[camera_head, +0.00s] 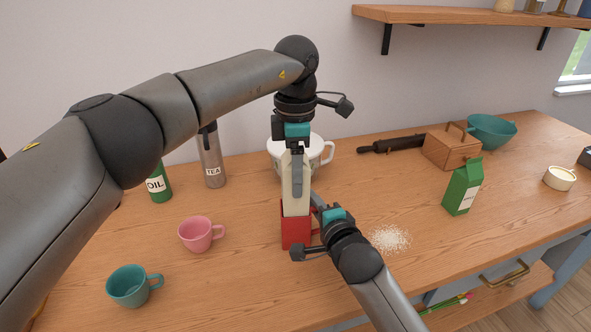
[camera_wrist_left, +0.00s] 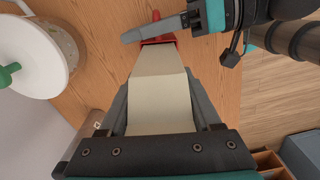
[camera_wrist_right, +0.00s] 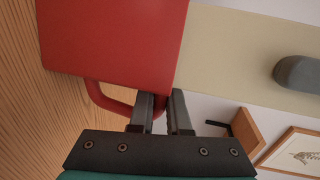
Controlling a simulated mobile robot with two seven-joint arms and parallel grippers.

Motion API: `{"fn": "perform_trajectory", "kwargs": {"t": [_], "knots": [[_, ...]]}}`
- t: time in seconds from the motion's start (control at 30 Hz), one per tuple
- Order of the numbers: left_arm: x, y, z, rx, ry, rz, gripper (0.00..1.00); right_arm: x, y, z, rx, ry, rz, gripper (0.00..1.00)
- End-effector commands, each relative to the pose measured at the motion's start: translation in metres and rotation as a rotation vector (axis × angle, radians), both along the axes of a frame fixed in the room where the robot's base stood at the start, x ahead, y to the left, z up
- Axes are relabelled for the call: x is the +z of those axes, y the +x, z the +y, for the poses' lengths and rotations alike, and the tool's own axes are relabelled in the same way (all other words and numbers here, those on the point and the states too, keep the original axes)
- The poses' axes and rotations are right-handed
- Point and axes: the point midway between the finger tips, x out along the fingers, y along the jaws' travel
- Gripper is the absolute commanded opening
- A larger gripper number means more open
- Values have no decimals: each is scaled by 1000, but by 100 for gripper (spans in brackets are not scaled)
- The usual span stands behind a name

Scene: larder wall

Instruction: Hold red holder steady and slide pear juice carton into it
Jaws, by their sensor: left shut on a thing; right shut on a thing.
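The cream pear juice carton (camera_head: 295,200) stands upright, its lower end at the mouth of the red holder (camera_head: 296,236). How deep it sits is hidden by the holder's wall. My left gripper (camera_head: 296,172) is shut on the carton's upper part from above; the carton fills its jaws in the left wrist view (camera_wrist_left: 160,92). My right gripper (camera_head: 319,210) is shut on the holder's handle, at the holder's right side. The right wrist view shows the red wall (camera_wrist_right: 110,40), the handle loop (camera_wrist_right: 108,102) and the carton (camera_wrist_right: 225,50) in line with the holder.
A white pot (camera_head: 318,150) stands just behind the carton. A pink mug (camera_head: 197,236) and teal mug (camera_head: 128,288) are left; a TEA flask (camera_head: 211,160) and OIL bottle (camera_head: 158,184) are behind.

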Motion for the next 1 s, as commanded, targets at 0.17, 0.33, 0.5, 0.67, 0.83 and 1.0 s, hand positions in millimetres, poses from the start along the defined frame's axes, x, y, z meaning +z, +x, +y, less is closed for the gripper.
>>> {"fn": "perform_trajectory", "kwargs": {"t": [0.17,0.33,0.5,0.67,0.83,1.0], "knots": [[-4,0,0,0,0,-1,0,-1,0,0,0,-1,3,0],[-8,0,0,0,0,-1,0,-1,0,0,0,-1,3,0],[-13,0,0,0,-1,-1,0,-1,0,0,0,-1,3,0],[-17,0,0,0,0,0,0,-1,0,0,0,-1,3,0],[-21,0,0,0,0,0,0,-1,0,0,0,-1,3,0],[-25,0,0,0,0,-1,0,-1,0,0,0,-1,3,0]]}}
